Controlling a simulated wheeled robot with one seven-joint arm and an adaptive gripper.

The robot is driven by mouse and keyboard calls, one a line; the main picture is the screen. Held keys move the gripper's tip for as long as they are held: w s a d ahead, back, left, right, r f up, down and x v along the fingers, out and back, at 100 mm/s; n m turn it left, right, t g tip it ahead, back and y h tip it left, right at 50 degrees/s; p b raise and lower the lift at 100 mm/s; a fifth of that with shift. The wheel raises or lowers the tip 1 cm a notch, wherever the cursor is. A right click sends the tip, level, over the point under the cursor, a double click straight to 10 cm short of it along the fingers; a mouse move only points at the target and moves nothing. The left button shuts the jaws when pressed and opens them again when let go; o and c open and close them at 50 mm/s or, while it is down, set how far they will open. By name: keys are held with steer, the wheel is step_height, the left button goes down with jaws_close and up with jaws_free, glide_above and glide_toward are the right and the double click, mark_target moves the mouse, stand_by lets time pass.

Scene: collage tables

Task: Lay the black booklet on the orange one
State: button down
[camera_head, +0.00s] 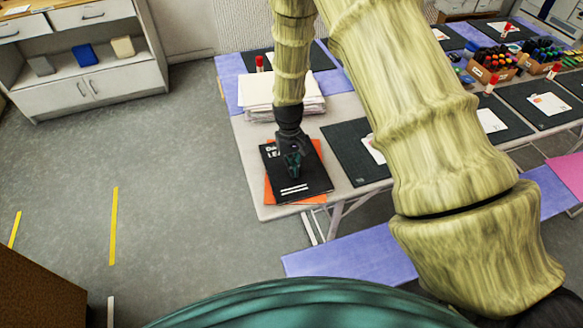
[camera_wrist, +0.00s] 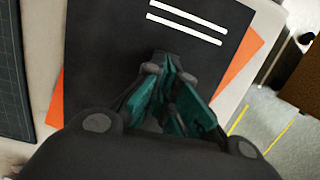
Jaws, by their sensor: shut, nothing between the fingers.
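The black booklet (camera_head: 312,180) lies on top of the orange booklet (camera_head: 319,149) near the table's left front corner. Orange edges show past the black cover at the upper right, the left and the bottom, so the two are slightly turned against each other. My gripper (camera_head: 293,172) is over the black booklet, its fingers shut and empty. In the wrist view the black booklet (camera_wrist: 110,40) fills the middle, with the orange booklet (camera_wrist: 243,62) showing at both sides. My gripper (camera_wrist: 165,65) points at the black cover; whether it touches is unclear.
A stack of white paper (camera_head: 258,92) stands behind the booklets. A dark cutting mat (camera_head: 345,158) lies to their right. Marker boxes (camera_head: 490,69) stand further right. A purple bench (camera_head: 350,254) runs along the front. The floor at left is open.

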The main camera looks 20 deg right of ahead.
steer(key=shift+r, duration=0.45)
steer(key=w+b, duration=0.1)
steer(key=w, duration=0.2)
steer(key=w+b, duration=0.1)
steer(key=w, duration=0.3)
steer(key=w+b, duration=0.2)
steer(key=w, duration=0.1)
steer(key=shift+w+d+f, duration=0.15)
steer(key=shift+w+f, duration=0.1)
steer(key=shift+w, duration=0.05)
steer(key=shift+w+r, duration=0.15)
steer(key=shift+w, duration=0.55)
